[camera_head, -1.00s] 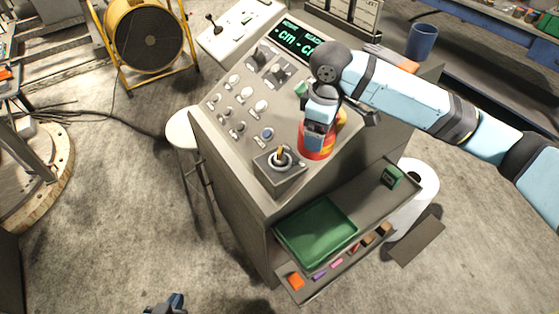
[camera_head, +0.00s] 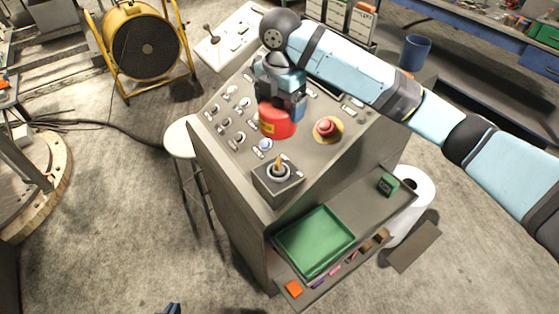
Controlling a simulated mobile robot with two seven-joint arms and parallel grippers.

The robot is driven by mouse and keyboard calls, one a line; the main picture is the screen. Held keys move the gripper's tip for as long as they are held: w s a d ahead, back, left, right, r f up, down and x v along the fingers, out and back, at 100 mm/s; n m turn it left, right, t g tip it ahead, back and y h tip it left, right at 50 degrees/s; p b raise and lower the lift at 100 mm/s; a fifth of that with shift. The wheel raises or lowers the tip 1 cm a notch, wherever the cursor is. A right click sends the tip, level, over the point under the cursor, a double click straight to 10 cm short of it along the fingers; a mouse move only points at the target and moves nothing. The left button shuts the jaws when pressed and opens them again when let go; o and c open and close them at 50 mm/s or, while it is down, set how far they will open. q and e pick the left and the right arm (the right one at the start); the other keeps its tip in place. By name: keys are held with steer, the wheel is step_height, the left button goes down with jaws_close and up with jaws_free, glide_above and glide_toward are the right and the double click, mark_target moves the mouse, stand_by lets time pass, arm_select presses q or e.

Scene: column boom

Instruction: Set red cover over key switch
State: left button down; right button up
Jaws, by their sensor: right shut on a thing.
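My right gripper (camera_head: 281,105) is shut on the red cover (camera_head: 277,123), a short red cylinder with a yellow label. It holds the cover above the sloped face of the grey console, over the left-middle controls. The arm and cover hide part of the panel. A raised grey box (camera_head: 278,182) with a round collar and an upright orange-brown piece sits below the cover; I cannot tell whether this is the key switch. A red mushroom button (camera_head: 326,127) on a yellow base is uncovered to the right. My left gripper (camera_head: 173,309) is barely in view at the bottom edge.
Several knobs and buttons sit on the console (camera_head: 233,172). A shelf below holds a green tray (camera_head: 316,243) and small coloured items. A blue cup (camera_head: 414,52) stands behind, a white stool (camera_head: 180,137) at left, and a yellow fan (camera_head: 143,48) at upper left.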

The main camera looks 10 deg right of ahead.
mark_target(280, 159)
step_height(280, 159, down, 17)
steer(key=shift+r+p, duration=0.15)
steer(key=shift+p, duration=0.65)
steer(key=o, duration=0.7)
step_height(280, 159, up, 12)
steer(key=shift+b, duration=0.85)
